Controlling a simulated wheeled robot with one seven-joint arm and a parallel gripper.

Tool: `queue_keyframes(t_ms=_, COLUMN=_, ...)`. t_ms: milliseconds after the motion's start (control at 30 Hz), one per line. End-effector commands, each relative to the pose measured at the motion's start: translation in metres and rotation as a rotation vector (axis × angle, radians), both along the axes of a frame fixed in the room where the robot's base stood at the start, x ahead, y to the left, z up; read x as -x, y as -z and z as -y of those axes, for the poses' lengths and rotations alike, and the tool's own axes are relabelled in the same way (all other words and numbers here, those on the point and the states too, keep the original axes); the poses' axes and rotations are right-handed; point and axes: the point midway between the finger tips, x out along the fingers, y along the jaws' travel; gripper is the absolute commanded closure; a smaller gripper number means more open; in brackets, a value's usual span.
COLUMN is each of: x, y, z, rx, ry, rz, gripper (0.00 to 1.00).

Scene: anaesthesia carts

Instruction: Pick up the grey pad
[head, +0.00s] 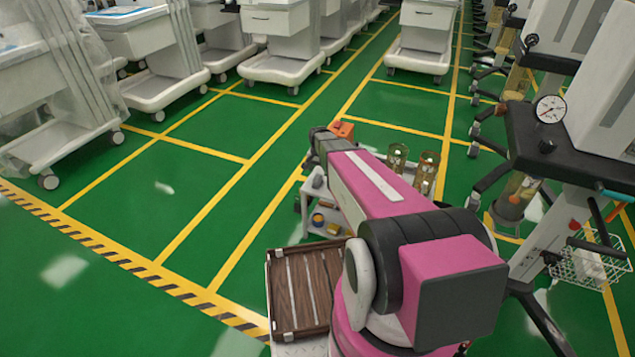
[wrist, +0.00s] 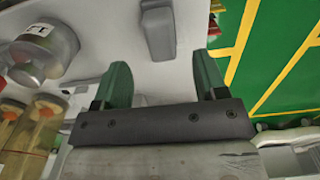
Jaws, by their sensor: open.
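The grey pad (wrist: 158,28) is a small, dark grey block with rounded corners on a white surface, at the top of the wrist view. My gripper (wrist: 162,78) is open and empty, with its two green fingers spread apart. The pad lies beyond the fingertips, and in the picture it lines up with the gap between them. The pad is not between the fingers. In the head view my pink arm covers the gripper, and I cannot make out the pad there.
A clear labelled jar (wrist: 43,50) and amber cylinders (wrist: 38,125) stand left of my gripper. In the head view, a small white trolley (head: 318,215) stands beyond my arm, and a brown wooden crate (head: 300,290) is nearer. Carts line both sides; green floor at left is free.

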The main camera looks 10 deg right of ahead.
Motion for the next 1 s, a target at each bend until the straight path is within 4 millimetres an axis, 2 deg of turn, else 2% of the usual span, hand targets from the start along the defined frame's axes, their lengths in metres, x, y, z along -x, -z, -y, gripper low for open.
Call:
queue_keyframes(t_ms=233, x=0.0, y=0.018, z=-0.002, rx=0.0, ry=-0.001, rz=0.0, gripper=0.34)
queue_keyframes(t_ms=500, x=0.001, y=0.054, z=-0.004, rx=0.0, ry=-0.001, rz=0.0, gripper=0.34)
queue_keyframes(t_ms=767, x=0.001, y=0.057, z=-0.004, rx=0.0, ry=-0.001, rz=0.001, gripper=0.34)
queue_keyframes(t_ms=933, x=0.002, y=0.057, z=-0.004, rx=0.0, ry=-0.001, rz=0.001, gripper=0.86)
queue_keyframes(t_ms=1000, x=0.002, y=0.057, z=-0.004, rx=0.0, ry=-0.001, rz=0.001, gripper=0.88)
